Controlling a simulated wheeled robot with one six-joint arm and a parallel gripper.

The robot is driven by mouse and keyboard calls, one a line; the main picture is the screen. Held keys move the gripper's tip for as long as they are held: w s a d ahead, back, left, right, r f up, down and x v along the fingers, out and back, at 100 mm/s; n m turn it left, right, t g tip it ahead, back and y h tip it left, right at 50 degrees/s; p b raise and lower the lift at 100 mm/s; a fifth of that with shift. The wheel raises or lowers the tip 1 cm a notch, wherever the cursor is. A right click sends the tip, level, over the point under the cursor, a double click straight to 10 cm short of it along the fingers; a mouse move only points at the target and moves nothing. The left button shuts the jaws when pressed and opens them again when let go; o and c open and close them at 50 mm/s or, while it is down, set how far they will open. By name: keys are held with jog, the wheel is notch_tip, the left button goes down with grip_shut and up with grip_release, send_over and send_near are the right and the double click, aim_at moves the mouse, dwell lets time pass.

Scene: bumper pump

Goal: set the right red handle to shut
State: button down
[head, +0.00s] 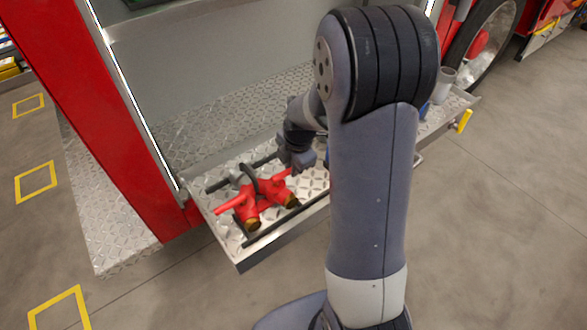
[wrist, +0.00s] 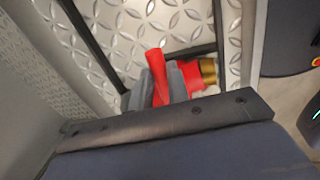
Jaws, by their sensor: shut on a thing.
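The right red handle (head: 281,176) sits on a red valve with a brass outlet (head: 292,202) in the bumper tray. My gripper (head: 291,164) is at that handle, its body partly hidden behind my arm. In the wrist view, the red handle (wrist: 155,62) stands between the two grey fingers of my gripper (wrist: 160,84), which are closed on it. The brass outlet (wrist: 207,71) of that valve points right there. The left red handle (head: 229,205) points left, on a second red valve (head: 247,211) with its own brass outlet.
The metal tray (head: 285,222) has a raised front edge and treadplate floor. Dark bars (head: 228,182) lie around the valves. A red vehicle post (head: 92,110) stands at left. A cup (head: 445,80) and a yellow piece (head: 464,120) are at the tray's right end.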

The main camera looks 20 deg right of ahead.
jog(key=shift+w+n, duration=0.15)
jog(key=shift+n, duration=0.15)
jog(key=c, duration=1.3)
grip_release()
jog(key=shift+c, duration=0.2)
notch_tip(320, 180, up, 11)
jog(key=s+p, duration=0.1)
jog(key=s, duration=0.1)
jog(key=shift+d+f, duration=0.15)
jog(key=shift+d, duration=0.2)
jog(key=shift+w+f, duration=0.1)
jog(key=shift+f, duration=0.05)
jog(key=f, duration=0.3)
jog(key=w+f, duration=0.1)
jog(key=f, duration=0.3)
jog(key=f+b, duration=0.1)
jog(key=f, duration=0.2)
jog(key=shift+w+a+f, duration=0.2)
jog(key=shift+w+a, duration=0.15)
